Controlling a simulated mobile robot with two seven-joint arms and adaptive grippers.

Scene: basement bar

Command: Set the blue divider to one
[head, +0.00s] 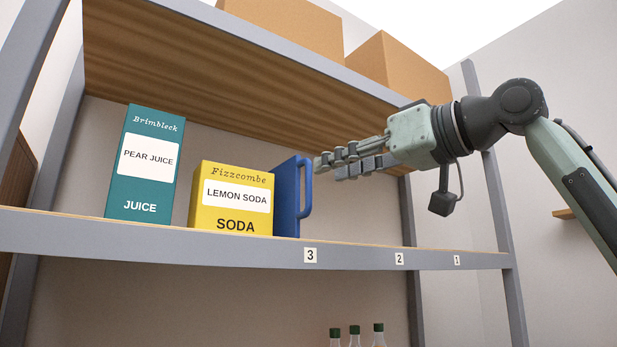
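The blue divider (286,197) stands upright on the shelf, just right of the yellow lemon soda box and left of the number 3 plate (310,255). Its looped handle (308,190) faces right. The number 2 plate (399,258) and number 1 plate (457,260) follow to the right on the shelf edge. My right gripper (322,163) reaches in from the right, fingertips close to the upper part of the handle. Its fingers overlap in this view, so I cannot tell whether they are apart or touch the handle. My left gripper is not in view.
The yellow lemon soda box (232,176) and teal pear juice box (146,190) stand left of the divider. The shelf right of the divider looks empty. Brown boxes (398,68) sit above on the top shelf. Bottles (355,337) show below. A grey post (492,180) bounds the right.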

